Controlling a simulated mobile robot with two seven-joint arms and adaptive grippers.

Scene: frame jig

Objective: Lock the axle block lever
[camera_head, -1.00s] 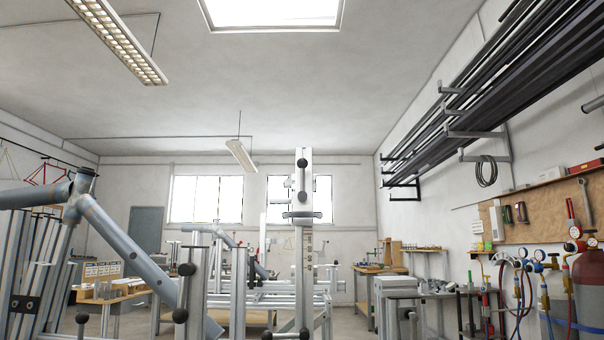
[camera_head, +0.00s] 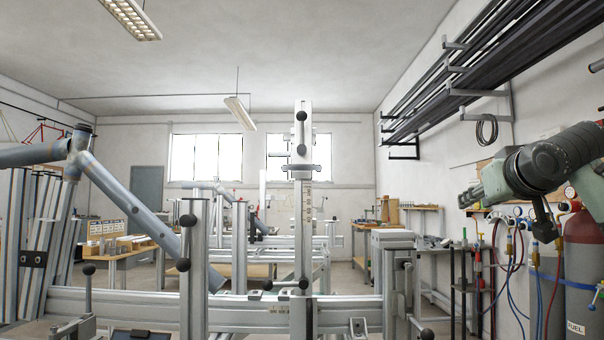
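The frame jig fills the middle of the head view, with a long horizontal rail (camera_head: 250,312) and an upright post (camera_head: 301,225). Several black-knobbed levers show on it: one high on the post (camera_head: 301,130), one at the left upright (camera_head: 186,240), one low by the post (camera_head: 288,285), and one at the lower right (camera_head: 420,331). I cannot tell which is the axle block lever. My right gripper (camera_head: 470,196) is at the right, apart from the jig and pointing left. Its fingers are too small and blurred to tell open from shut. My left gripper is not in view.
A grey-blue tube frame (camera_head: 130,212) slants down across the left side. Gas cylinders (camera_head: 582,265) with gauges and hoses stand at the right, behind my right arm. A bench (camera_head: 395,240) and a workbench (camera_head: 130,250) stand farther back.

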